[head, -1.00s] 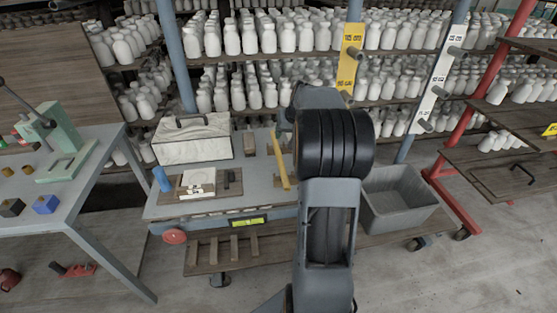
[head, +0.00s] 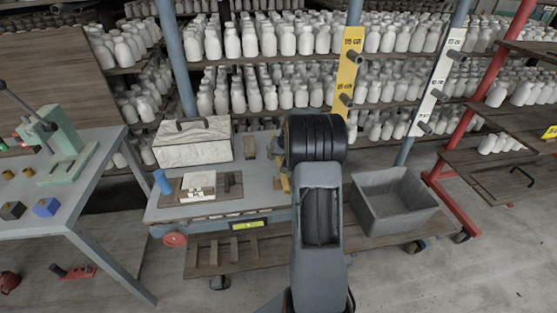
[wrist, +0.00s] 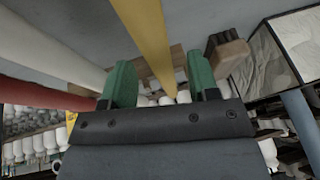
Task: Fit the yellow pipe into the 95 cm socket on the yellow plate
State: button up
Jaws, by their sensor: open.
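The yellow pipe (head: 284,184) lies on the grey cart top, mostly hidden behind my arm in the head view. In the wrist view the yellow pipe (wrist: 148,35) runs between the two green fingers of my gripper (wrist: 161,82), with gaps on both sides. My gripper is open and does not hold it. In the head view my fingertips are hidden by the arm. The yellow plate (head: 350,72) hangs on a blue post behind the cart. It bears an upper and a lower grey socket (head: 346,99); its labels are too small to read surely.
A white plate (head: 438,78) with similar sockets hangs to the right. A marbled box (head: 193,145), a blue cylinder (head: 162,182) and a wooden block (head: 250,147) stand on the cart. A grey bin (head: 394,199) stands right of my arm. Bottle shelves fill the back.

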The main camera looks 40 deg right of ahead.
jog(key=shift+w+f, duration=0.2)
jog(key=shift+f, duration=0.3)
jog(key=shift+c, duration=0.3)
grip_shut()
